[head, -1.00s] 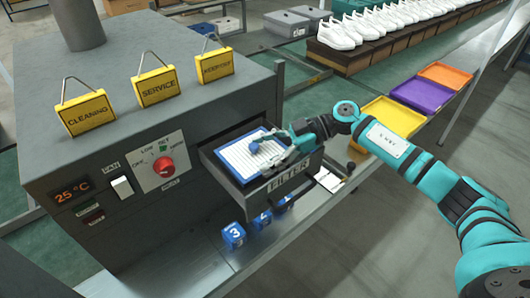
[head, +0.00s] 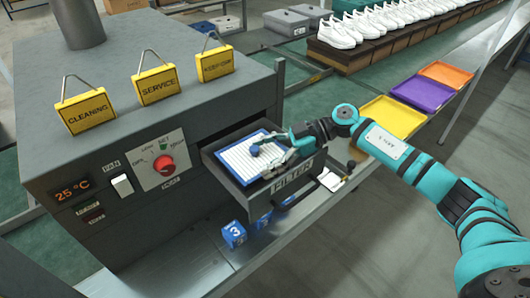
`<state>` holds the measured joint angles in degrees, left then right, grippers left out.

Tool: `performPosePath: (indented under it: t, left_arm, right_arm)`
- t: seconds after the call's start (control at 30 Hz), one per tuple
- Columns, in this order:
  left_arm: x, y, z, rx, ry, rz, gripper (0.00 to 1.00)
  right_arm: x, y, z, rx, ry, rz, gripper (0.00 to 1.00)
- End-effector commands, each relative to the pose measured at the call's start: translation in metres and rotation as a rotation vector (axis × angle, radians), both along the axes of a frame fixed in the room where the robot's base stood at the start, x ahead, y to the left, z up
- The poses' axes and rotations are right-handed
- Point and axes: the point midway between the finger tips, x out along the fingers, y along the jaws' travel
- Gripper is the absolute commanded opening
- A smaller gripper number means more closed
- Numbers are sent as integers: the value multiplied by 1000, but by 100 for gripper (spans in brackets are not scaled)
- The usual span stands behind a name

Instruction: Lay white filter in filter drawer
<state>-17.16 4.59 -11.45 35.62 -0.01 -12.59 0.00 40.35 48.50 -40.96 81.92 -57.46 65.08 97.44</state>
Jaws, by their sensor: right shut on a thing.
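The white filter (head: 241,160), a pleated panel with a blue frame, lies within the open filter drawer (head: 240,199), which juts out from the grey machine. I cannot tell whether it rests fully on the drawer floor. My right gripper (head: 266,153) is at the filter's right side, shut on its edge. The fingers hide part of that edge. My left gripper is not in view.
Blue numbered cubes (head: 234,234) sit on the metal shelf below the drawer. Yellow signs (head: 157,86) stand on the machine. Yellow, purple (head: 421,94) and orange trays lie to the right. White shoes (head: 385,20) line the conveyor behind.

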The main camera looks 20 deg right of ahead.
Motion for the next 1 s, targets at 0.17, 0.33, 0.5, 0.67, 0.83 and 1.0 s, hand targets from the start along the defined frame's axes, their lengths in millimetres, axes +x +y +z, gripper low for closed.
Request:
performPosePath:
  t: [0.17, 0.33, 0.5, 0.67, 0.83, 1.0]
  left_arm:
    - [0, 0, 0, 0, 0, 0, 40]
    - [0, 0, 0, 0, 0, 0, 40]
    - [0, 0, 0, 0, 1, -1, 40]
    - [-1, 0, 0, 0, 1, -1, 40]
    - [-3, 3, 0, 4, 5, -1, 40]
    - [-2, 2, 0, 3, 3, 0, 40]
  right_arm:
    - [0, 0, -2, 2, -2, 0, 38]
    - [0, 0, -1, 2, -3, -1, 38]
    - [1, 0, -1, 2, -3, -1, 96]
    - [1, 0, -1, 2, -2, 0, 100]
    - [0, 0, 0, 1, -2, 0, 100]
    - [1, 0, 19, 1, -8, 0, 100]
